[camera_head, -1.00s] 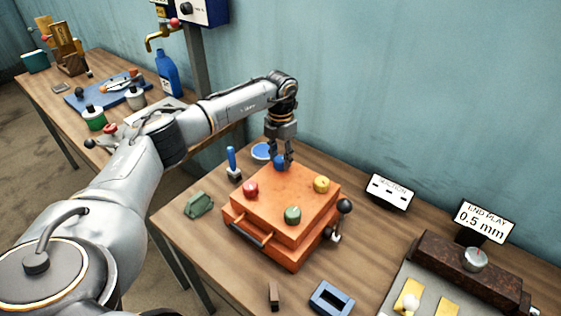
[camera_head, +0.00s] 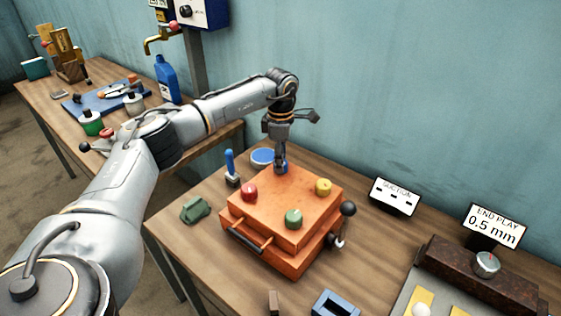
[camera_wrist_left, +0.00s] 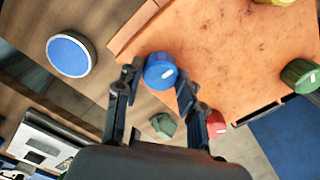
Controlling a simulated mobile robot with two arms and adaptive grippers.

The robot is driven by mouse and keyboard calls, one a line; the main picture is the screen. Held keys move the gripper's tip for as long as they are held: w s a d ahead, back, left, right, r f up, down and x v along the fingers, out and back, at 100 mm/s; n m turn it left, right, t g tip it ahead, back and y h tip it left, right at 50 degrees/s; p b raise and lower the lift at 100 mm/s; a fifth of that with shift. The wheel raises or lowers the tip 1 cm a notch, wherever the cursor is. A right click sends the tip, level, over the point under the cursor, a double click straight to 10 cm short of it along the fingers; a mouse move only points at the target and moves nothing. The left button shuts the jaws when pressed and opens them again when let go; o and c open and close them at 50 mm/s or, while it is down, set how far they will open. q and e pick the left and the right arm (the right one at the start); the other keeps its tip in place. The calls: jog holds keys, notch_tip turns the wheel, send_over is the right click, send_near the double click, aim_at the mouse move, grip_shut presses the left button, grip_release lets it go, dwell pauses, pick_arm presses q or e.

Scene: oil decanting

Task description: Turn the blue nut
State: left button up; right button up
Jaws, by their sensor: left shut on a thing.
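The blue nut (camera_wrist_left: 160,71) sits at the far corner of the orange box (camera_head: 270,240), on its top. It is a round knob with a white mark. My left gripper (camera_head: 281,167) points down over that corner, its fingers shut on the blue nut. In the left wrist view the two fingers (camera_wrist_left: 156,82) lie on either side of the nut. In the head view the fingers mostly hide the nut. My right gripper is not in view.
The box top also bears a red knob (camera_head: 249,192), a yellow knob (camera_head: 323,187) and a green knob (camera_head: 293,218). A black-balled lever (camera_head: 348,209) stands at its right side. A blue round lid (camera_head: 263,157) and a blue-handled tool (camera_head: 230,165) are close by.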

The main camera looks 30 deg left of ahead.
pick_arm(q)
jog(key=m+b, duration=0.1)
jog(key=m, duration=0.4)
jog(key=shift+m, duration=0.4)
dwell(0.3)
jog(key=o, duration=1.2)
jog(key=shift+r, duration=0.1)
notch_tip(320, 180, up, 12)
jog(key=shift+f, duration=0.1)
